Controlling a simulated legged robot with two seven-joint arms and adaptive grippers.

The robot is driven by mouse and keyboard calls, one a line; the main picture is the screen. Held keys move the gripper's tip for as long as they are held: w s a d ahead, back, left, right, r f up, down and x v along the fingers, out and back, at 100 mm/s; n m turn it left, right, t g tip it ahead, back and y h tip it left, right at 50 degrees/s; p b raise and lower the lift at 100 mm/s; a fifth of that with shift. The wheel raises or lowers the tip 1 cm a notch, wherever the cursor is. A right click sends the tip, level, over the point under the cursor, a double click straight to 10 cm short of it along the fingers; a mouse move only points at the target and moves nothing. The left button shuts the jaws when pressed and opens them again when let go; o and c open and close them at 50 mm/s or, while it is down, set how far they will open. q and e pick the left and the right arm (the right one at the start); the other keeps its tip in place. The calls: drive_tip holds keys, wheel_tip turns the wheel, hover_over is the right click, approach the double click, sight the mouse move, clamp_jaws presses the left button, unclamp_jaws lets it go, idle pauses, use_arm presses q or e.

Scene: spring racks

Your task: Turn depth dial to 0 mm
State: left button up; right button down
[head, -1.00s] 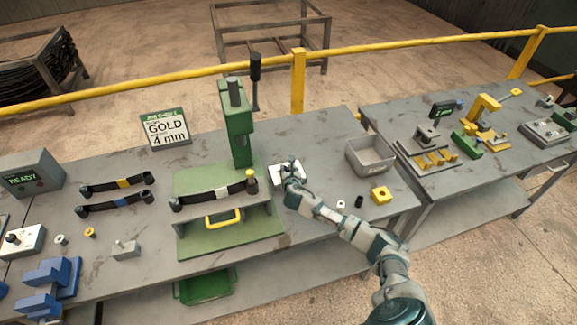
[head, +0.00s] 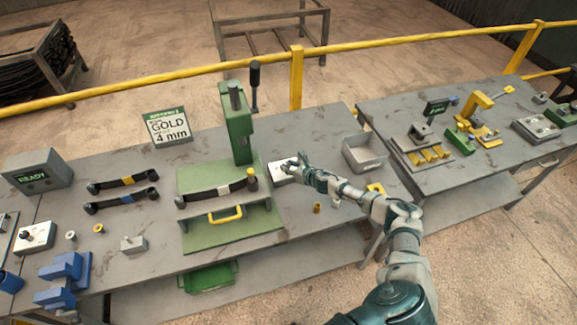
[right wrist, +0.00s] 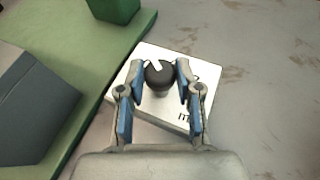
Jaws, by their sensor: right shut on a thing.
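The depth dial is a black knob (right wrist: 158,75) with a white pointer mark, on a white plate (right wrist: 147,105) with partly hidden lettering. In the right wrist view the pointer leans up and slightly left. My right gripper (right wrist: 159,69) is shut on the knob, one finger on each side. In the head view the white dial plate (head: 277,173) lies on the bench, right of the green press (head: 236,125), and my right gripper (head: 293,163) is over it. The fingers and wrist hide the knob there, and the scale is too small to read. My left gripper is not in view.
A sign (head: 168,127) reads GOLD 4 mm. A strip with a white band (head: 222,190) lies on the press bed. A grey bin (head: 364,156) stands to the right. A brass cylinder (head: 317,208) stands near my right arm, which partly covers a yellow block (head: 375,188).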

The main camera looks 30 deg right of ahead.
drive_tip(key=shift+f, duration=0.1)
idle(0.4)
drive_tip(key=c, duration=0.8)
unclamp_jaws()
drive_tip(key=shift+d, duration=0.15)
drive_tip(key=shift+o, duration=0.2)
drive_tip(key=shift+s, duration=0.25)
drive_tip(key=v, duration=1.1)
drive_tip(key=shift+s+d, duration=0.15)
